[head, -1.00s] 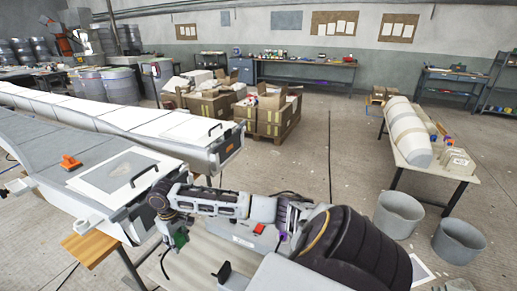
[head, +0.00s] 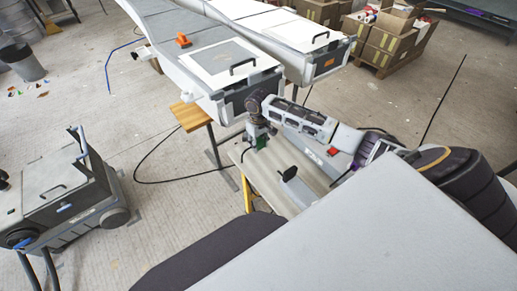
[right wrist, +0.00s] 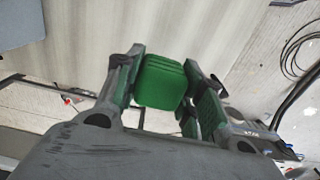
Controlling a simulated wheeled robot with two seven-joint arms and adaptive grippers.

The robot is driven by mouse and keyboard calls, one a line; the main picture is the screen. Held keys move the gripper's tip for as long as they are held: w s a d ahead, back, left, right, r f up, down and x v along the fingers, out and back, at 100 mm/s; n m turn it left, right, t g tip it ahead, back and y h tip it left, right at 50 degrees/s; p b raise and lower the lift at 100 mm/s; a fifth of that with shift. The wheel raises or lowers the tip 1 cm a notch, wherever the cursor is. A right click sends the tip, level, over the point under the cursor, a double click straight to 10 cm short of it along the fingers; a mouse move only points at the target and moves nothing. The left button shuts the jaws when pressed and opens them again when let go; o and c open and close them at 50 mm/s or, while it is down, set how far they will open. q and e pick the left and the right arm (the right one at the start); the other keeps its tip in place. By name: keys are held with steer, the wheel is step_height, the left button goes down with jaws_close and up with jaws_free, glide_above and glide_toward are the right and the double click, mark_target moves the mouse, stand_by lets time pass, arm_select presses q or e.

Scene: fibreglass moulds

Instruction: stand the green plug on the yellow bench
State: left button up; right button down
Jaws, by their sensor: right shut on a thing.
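The green plug (right wrist: 160,82) is a ribbed block between the fingers of my right gripper (right wrist: 162,60), which is shut on it. In the head view the right gripper (head: 257,130) points down, with a small bit of the green plug (head: 261,142) showing at its tips. The yellow bench (head: 268,182) has a pale top and yellow legs. The gripper is over or near its far left end. The pale top also fills the upper part of the right wrist view (right wrist: 100,40). I cannot tell the gap below the plug. My left gripper is not in view.
A small black upright piece (head: 288,174) stands on the bench top. White mould tables (head: 225,65) with an orange clamp (head: 183,40) lie beyond. A wooden ledge (head: 191,116) is close left. A grey wheeled case (head: 65,190) stands at left; floor between is open.

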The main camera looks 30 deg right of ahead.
steer(key=shift+f, duration=1.85)
steer(key=shift+f, duration=0.15)
steer(key=c, duration=0.9)
jaws_free()
